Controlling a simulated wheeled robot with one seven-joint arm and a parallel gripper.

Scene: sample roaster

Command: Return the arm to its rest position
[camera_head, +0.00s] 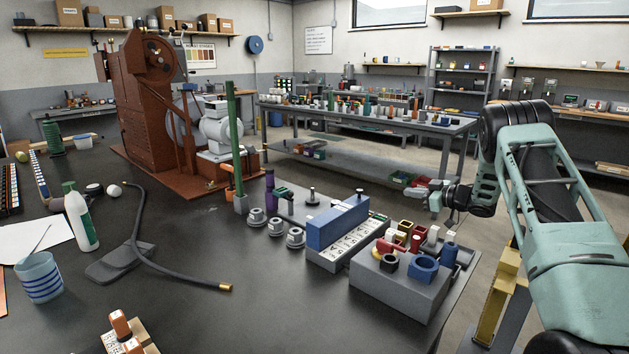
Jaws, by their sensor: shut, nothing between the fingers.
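My arm (565,220) rises at the right side of the head view. It bends at a dark elbow joint near the top and comes down to a dark wrist. The fingertips are small in this view.
Below my gripper stand a grey block (397,290) with rings and pegs and a blue box (338,222). A brown machine (150,110) stands at the back left. A yellow post (498,295) is close beside my arm. A workbench (365,117) with several items lies behind.

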